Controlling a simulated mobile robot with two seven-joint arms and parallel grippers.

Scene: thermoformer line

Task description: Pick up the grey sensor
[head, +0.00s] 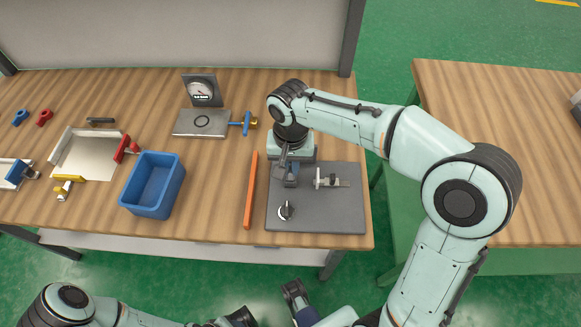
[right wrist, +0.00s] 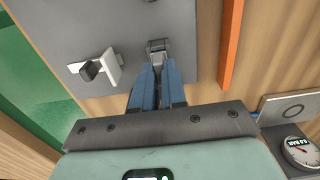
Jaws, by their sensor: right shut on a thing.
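The grey sensor (right wrist: 157,46) is a small grey piece at the tips of my right gripper's blue fingers in the right wrist view. My right gripper (right wrist: 156,66) is shut on it, over the grey plate (right wrist: 70,22). In the head view my right gripper (head: 288,171) points down at the upper left part of the grey plate (head: 335,215), and the sensor is mostly hidden by the fingers. I cannot tell whether the sensor touches the plate. What seems to be my left gripper (head: 298,300) shows at the bottom edge, and its jaw state is unclear.
On the plate are a pale bracket (head: 331,180) to the right and a round knob (head: 286,211) in front. An orange bar (head: 251,190) lies left of the plate, then a blue bin (head: 153,184). A gauge stand (head: 203,92) is behind. A second table (head: 480,95) stands right.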

